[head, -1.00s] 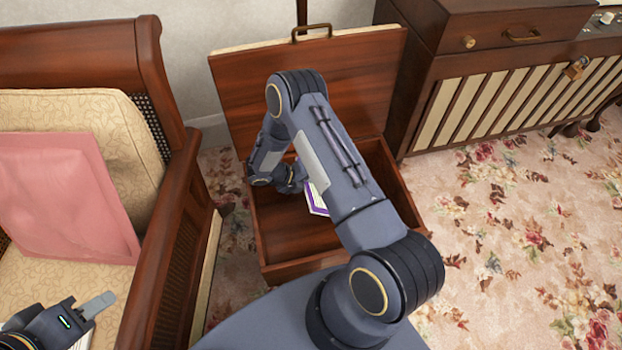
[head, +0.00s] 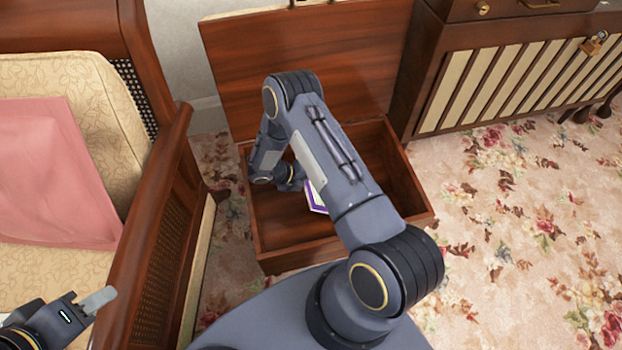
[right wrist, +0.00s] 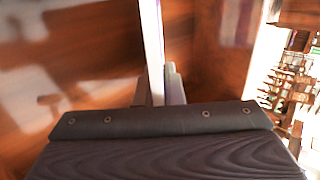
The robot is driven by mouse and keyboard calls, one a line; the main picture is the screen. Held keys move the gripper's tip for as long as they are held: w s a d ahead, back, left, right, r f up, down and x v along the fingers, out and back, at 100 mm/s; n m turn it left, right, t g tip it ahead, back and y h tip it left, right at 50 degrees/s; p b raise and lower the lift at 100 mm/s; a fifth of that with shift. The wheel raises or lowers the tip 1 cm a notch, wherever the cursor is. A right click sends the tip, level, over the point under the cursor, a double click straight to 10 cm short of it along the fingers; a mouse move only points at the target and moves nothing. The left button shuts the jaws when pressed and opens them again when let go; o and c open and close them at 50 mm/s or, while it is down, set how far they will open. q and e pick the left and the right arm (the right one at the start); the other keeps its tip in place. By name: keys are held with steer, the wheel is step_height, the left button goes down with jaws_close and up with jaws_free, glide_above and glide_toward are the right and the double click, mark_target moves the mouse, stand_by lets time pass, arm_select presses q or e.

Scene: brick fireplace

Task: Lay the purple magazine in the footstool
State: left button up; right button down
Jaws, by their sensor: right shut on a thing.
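The footstool (head: 275,233) is an open wooden box on the carpet, its hinged lid (head: 235,75) raised at the back. My right arm reaches into it, and its gripper is mostly hidden behind the arm in the head view. In the right wrist view my right gripper (right wrist: 157,88) is shut on the magazine (right wrist: 153,40), seen edge-on as a pale upright strip. A purple-edged corner of the magazine (head: 317,204) shows inside the box in the head view. My left gripper (head: 98,302) is at the lower left, one pale finger visible; its opening is unclear.
A wooden-framed sofa (head: 165,185) with a pink cushion (head: 55,175) stands close on the left. A slatted wooden cabinet (head: 500,85) stands at the back right. The floral carpet (head: 530,220) on the right is clear.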

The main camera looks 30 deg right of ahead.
steer(key=c, duration=1.5)
jaws_free()
steer(key=p+v, duration=0.2)
steer(key=v, duration=0.5)
steer(key=shift+w+a+r, duration=0.1)
steer(key=shift+a+r, duration=0.1)
steer(key=shift+a, duration=0.1)
